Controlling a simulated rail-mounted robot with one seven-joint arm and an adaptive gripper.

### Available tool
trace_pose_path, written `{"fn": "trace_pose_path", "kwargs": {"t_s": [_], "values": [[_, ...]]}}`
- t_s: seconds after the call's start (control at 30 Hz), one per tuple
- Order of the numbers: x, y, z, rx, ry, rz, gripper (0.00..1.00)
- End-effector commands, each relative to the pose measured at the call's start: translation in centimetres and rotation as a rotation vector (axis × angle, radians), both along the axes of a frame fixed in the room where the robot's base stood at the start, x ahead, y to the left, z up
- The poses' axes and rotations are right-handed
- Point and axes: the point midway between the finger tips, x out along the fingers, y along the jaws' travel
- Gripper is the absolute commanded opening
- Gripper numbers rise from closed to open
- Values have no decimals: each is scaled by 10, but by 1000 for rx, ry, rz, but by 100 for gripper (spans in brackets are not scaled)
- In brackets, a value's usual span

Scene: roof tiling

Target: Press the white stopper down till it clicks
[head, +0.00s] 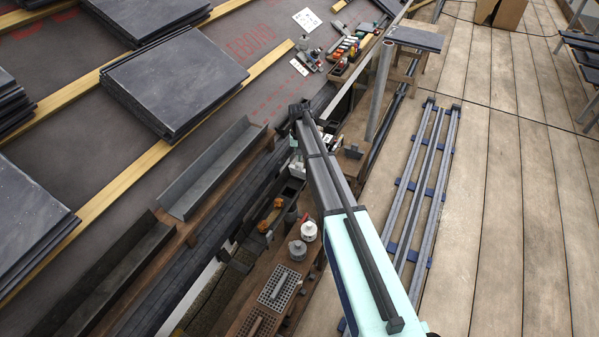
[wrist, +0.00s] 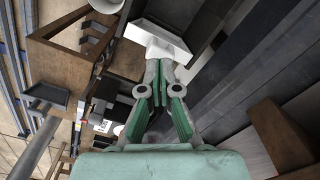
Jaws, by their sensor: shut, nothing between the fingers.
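A white piece (wrist: 158,42), which looks like the white stopper, sits at the end of a dark grey channel (wrist: 207,22) in the wrist view. My gripper (wrist: 160,66) is shut and empty, its fingertips right at the near edge of the white piece. I cannot tell whether they touch it, and the fingers hide part of it. In the head view a white piece (head: 297,169) shows beside the end of my arm, in the dark gutter line. My gripper is mostly hidden behind my arm there.
A brown wooden box (wrist: 70,55) stands left of the white piece in the wrist view. In the head view, tins (head: 308,231) and a grey perforated block (head: 279,287) stand on a brown board. Slate stacks (head: 175,80) lie on the roof at left.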

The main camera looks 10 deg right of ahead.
Motion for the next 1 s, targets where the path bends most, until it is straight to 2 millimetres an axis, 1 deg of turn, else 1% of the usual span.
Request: {"fn": "trace_pose_path", "kwargs": {"t_s": [1.0], "values": [[0,0,-14,0,0,0,0]]}}
